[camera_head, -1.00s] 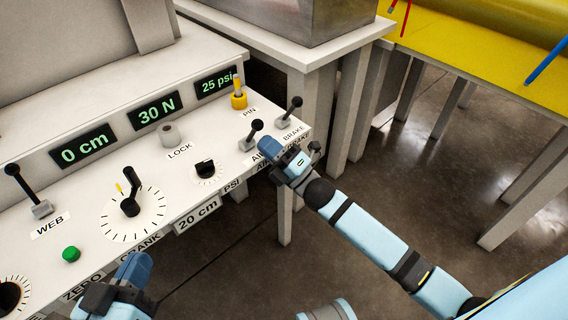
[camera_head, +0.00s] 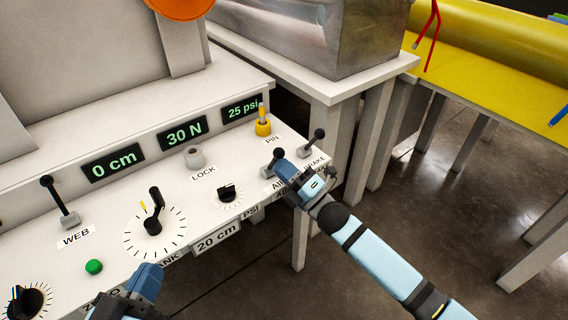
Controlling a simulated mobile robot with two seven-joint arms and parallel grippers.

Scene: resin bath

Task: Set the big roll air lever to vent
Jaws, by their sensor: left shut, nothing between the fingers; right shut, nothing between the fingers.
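The air lever (camera_head: 273,163) is a short black lever with a round knob on a grey base, above the partly covered "AIR" label on the white panel. It leans up and to the right. My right gripper (camera_head: 284,170) is shut and empty, its blue fingertips right beside the lever's knob; I cannot tell whether they touch. The gripper hides part of the labels there, and no vent marking is readable. The 25 psi display (camera_head: 242,109) is above. My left gripper (camera_head: 146,281) is shut and empty at the panel's front edge, below the crank dial.
The brake lever (camera_head: 313,143) stands just right of the air lever, close to my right gripper. The yellow pin (camera_head: 263,127), PSI knob (camera_head: 227,192), lock post (camera_head: 194,157), crank (camera_head: 154,215) and web lever (camera_head: 62,204) share the panel.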

